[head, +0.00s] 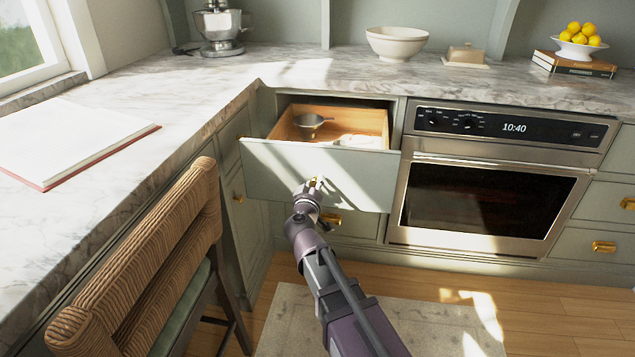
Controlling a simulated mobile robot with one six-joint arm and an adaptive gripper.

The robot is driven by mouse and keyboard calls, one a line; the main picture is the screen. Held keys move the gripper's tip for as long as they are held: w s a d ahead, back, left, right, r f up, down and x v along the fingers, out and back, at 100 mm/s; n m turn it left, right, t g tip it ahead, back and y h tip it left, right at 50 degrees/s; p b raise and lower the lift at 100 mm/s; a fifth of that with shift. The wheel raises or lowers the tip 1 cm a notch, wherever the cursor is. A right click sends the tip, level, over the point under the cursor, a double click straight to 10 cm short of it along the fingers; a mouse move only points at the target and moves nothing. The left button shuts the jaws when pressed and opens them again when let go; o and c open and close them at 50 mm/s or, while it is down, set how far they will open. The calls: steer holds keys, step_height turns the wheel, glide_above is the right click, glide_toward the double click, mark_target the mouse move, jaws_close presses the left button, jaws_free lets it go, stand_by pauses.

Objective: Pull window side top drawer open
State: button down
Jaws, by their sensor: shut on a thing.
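The top drawer (365,176) left of the oven, on the window side, stands pulled out from the cabinet. Its front is grey-green and its inside (286,122) is light wood. A metal bowl-like utensil (311,121) lies inside, with a pale item (358,141) near the front right, partly hidden by the drawer front. My gripper (316,183) is at the middle of the drawer front, shut on its brass handle, which is mostly hidden by the fingers. My arm reaches up to it from the lower right.
A wicker-backed chair (150,255) stands close on the left of my arm. The oven (490,190) is right of the drawer. A lower drawer's brass handle (331,219) sits just below my gripper. A rug (285,320) lies on the wooden floor.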

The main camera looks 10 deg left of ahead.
steer(key=shift+c, duration=1.5)
jaws_free()
steer(key=shift+s, duration=0.1)
steer(key=s, duration=0.7)
steer(key=shift+s, duration=0.15)
steer(key=shift+a, duration=0.1)
